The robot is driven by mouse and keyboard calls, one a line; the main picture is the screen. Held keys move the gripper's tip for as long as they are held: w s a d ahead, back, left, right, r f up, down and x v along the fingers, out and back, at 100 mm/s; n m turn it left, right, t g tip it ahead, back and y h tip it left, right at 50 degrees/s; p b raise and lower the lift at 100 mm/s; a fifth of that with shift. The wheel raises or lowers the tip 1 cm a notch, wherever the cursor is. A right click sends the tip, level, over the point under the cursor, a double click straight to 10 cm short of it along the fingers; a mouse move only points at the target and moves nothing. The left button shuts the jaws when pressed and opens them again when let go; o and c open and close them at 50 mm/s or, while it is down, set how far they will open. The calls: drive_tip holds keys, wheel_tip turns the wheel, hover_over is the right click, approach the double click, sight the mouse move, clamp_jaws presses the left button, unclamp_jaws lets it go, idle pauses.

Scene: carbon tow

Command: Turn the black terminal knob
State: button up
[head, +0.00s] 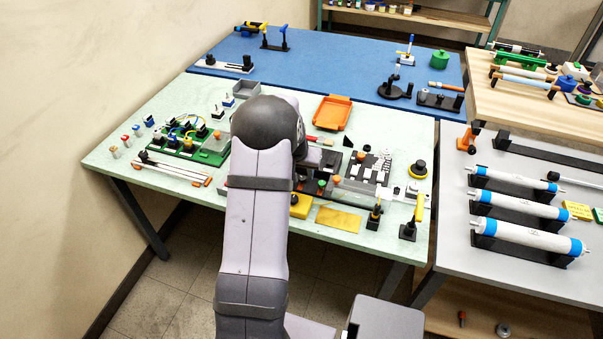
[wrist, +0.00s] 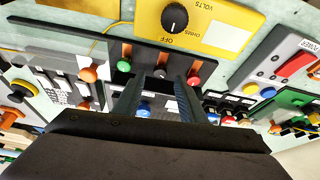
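In the wrist view a dark terminal panel (wrist: 150,54) carries a row of round knobs. In the head view my arm hides the gripper and much of this area.
A yellow meter (wrist: 222,18) with a black dial lies beyond the panel in the wrist view. A board with a red switch (wrist: 297,64) is at right. A yellow-and-black button (wrist: 22,88) is at left. In the head view an orange tray (head: 333,113) lies behind my arm.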

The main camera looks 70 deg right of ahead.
sight(302, 180)
drive_tip(key=shift+x, duration=1.2)
clamp_jaws()
